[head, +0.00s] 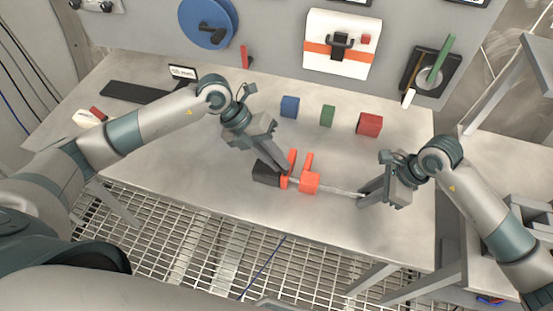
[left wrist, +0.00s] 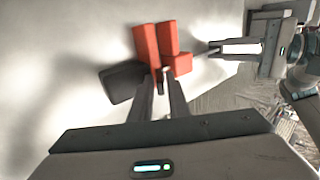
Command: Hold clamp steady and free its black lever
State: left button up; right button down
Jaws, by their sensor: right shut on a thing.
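The clamp lies on the steel bench, with orange jaws (head: 309,182), a black handle (head: 266,173) and a thin steel bar (head: 340,190). In the left wrist view the orange jaws (left wrist: 155,45) and black handle (left wrist: 121,80) show beyond my fingers. My left gripper (head: 285,170) is at the clamp between handle and jaws. In the left wrist view its fingers (left wrist: 161,78) stand slightly apart around a small dark piece, seemingly the black lever (left wrist: 160,84); contact is unclear. My right gripper (head: 364,195) is shut on the bar's right end.
Blue (head: 289,106), green (head: 327,116) and red (head: 369,124) blocks stand behind the clamp. A white case with an orange band (head: 318,47) and a blue disc (head: 200,28) are on the back wall. The bench's front edge is close to the clamp, with metal grating below.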

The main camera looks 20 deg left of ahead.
pick_arm(q)
grip_shut()
jog(key=shift+d+r, duration=0.1)
jog(key=shift+d, duration=0.05)
jog(key=shift+d+r+y, duration=0.1)
jog(key=shift+d+y, duration=0.15)
jog(key=shift+y, duration=0.4)
jog(key=shift+d+r+y, duration=0.1)
jog(key=shift+d+y, duration=0.1)
jog(key=shift+y, duration=0.45)
jog(key=y, duration=0.1)
jog(key=d+y, duration=0.1)
jog(key=y, duration=0.1)
jog(key=shift+d+r, duration=0.1)
jog(key=shift+d, duration=0.05)
jog(key=y, duration=0.1)
jog(key=d+y, duration=0.1)
jog(key=y, duration=0.1)
jog(key=d+y, duration=0.1)
jog(key=y, duration=0.1)
jog(key=shift+s+d+f+y, duration=0.1)
jog(key=shift+d+f+y, duration=0.15)
jog(key=shift+y, duration=0.6)
jog(key=shift+d+f+y, duration=0.15)
jog(key=shift+f+y, duration=0.05)
jog(key=shift+y, duration=0.65)
